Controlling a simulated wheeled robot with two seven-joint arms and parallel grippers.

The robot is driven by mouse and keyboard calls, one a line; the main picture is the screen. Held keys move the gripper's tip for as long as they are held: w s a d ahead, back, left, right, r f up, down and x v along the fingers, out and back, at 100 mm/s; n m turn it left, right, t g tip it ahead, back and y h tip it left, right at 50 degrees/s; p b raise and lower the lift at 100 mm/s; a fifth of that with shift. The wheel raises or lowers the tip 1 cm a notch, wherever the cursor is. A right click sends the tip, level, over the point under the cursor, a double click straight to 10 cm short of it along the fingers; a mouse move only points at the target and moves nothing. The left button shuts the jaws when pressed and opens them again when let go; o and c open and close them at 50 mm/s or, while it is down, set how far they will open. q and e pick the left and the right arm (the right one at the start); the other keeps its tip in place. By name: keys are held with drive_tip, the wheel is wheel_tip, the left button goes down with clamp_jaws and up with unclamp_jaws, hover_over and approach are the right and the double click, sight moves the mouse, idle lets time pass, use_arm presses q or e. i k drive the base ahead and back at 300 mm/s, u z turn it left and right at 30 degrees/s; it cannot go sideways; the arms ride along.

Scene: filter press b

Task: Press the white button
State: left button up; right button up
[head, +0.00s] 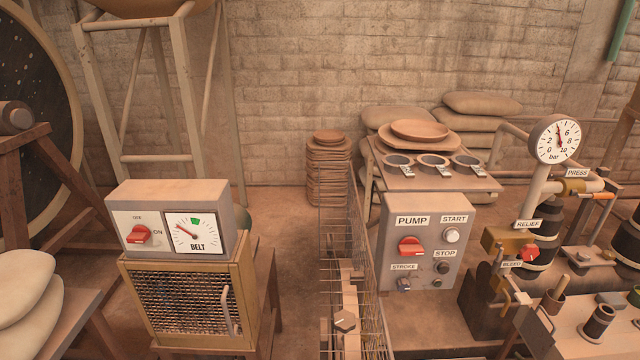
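The white button (452,235) is round and sits under the START label at the upper right of the grey pump control box (425,262). A dark STOP button (443,267) is below it. A red PUMP switch (411,247) is to its left, and a small STROKE knob (404,284) is at the lower left. The white button's face is unobstructed. Neither of my grippers shows in the head view.
A belt box (222,192) with a red switch and dial stands at left on a mesh-fronted cabinet (190,300). A wire mesh guard (340,230) stands left of the pump box. A pressure gauge (555,139), valves and piping crowd the right.

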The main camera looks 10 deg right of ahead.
sight(452, 235)
drive_tip(key=z, duration=1.3)
